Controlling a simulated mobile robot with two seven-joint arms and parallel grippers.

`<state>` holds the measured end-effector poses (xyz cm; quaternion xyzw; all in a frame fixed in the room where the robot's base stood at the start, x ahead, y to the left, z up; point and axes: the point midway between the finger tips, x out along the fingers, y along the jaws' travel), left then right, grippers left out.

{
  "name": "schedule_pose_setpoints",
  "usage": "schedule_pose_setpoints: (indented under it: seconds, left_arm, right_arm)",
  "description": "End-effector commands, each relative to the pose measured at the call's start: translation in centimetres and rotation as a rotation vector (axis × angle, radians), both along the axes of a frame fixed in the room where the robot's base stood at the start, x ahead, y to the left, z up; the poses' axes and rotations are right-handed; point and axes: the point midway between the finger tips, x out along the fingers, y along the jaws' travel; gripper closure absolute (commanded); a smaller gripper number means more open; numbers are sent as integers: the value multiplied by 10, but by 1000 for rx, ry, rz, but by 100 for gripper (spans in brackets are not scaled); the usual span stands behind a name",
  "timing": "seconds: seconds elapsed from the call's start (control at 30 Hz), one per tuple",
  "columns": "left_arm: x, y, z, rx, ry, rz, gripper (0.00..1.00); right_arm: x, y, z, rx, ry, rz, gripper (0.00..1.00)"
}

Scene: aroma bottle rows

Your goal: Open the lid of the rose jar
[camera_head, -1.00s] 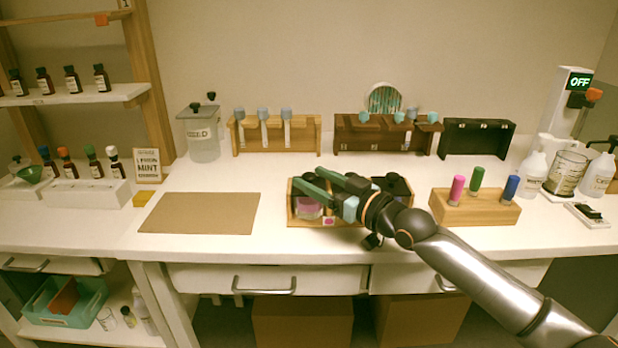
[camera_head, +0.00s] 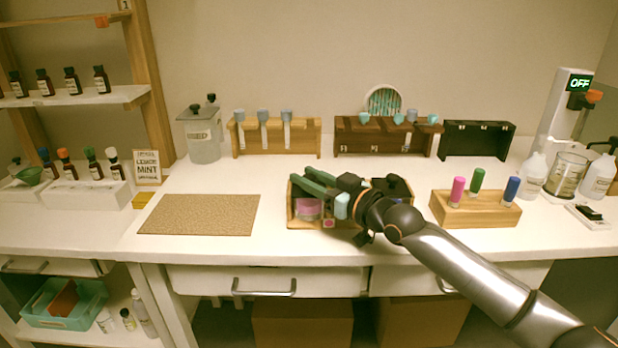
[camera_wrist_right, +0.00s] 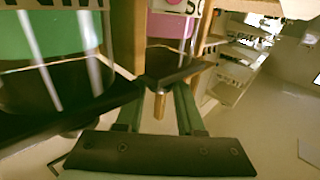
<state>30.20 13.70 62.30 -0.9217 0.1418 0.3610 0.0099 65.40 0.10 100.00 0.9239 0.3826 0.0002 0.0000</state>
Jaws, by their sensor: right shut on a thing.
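The rose jar (camera_head: 307,209) stands in the left part of a wooden box (camera_head: 297,224), with pink contents showing in the head view. The right wrist view shows it upside down, with its pink band (camera_wrist_right: 170,25) and part of its label. A dark lid edge (camera_wrist_right: 190,73) with a small wooden knob (camera_wrist_right: 159,104) lies between my fingers there. My right gripper (camera_head: 305,181) is over the jar, shut on the lid knob. Whether the lid sits on the rim or is lifted, I cannot tell. My left gripper is not in view.
A green-filled jar (camera_wrist_right: 40,40) stands close beside in the wrist view. A wooden block (camera_head: 475,210) with pink, green and blue bottles is to the right. A brown mat (camera_head: 200,214) lies left; the counter between mat and box is clear.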

Motion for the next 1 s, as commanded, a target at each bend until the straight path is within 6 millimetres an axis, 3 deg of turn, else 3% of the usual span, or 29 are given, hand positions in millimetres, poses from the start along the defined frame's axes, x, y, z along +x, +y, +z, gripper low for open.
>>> schedule_pose_setpoints:
  seconds: [0.13, 1.0]
  left_arm:
    - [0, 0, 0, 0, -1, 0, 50]
    - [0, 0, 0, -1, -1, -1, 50]
  right_arm:
    - [0, 0, 0, -1, 1, 0, 100]
    - [0, 0, -1, 0, 1, 0, 100]
